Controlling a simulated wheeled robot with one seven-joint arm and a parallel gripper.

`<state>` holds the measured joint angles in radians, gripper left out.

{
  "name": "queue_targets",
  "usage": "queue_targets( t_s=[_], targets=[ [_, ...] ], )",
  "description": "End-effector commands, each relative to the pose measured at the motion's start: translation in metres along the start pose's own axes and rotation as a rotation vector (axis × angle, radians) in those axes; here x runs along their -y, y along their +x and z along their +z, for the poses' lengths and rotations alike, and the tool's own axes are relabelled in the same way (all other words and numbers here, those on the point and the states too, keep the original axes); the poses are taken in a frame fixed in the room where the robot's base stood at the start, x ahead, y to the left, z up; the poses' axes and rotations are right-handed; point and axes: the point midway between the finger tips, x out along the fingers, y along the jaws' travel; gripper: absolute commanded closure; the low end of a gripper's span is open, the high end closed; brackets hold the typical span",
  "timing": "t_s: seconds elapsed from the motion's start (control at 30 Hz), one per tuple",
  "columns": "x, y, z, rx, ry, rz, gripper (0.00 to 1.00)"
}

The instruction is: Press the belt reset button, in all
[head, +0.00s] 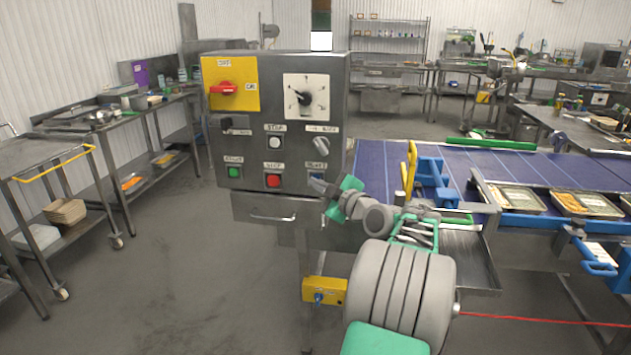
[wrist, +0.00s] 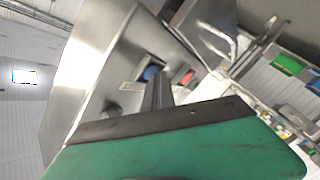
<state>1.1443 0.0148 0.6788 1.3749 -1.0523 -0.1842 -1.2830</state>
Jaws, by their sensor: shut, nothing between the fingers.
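The control box (head: 255,122) stands at the end of the blue conveyor belt. Its blue button (head: 315,177) is at the lower right of the front, partly behind my fingers and under a small label I cannot read for sure. My gripper (head: 318,186) is shut and empty, with its fingertips right at the blue button. In the wrist view the shut fingers (wrist: 156,82) point at the blue button (wrist: 152,72), whose lower part is partly covered by their tips. I cannot tell whether they touch it.
The red button (head: 273,181) and green button (head: 234,171) are to the left on the same face. A white button (head: 274,142), a grey knob (head: 321,144), a dial (head: 305,97) and a red switch (head: 227,88) sit above. The belt (head: 380,165) lies to the right.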

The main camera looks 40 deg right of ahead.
Motion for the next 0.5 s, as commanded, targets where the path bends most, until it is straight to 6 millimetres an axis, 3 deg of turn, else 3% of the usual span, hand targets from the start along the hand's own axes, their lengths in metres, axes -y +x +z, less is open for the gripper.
queue_targets(
  t_s=[0.5],
  targets=[
    [0.01, -0.013, -0.009, 0.0, -0.001, 0.001, 1.0]
  ],
)
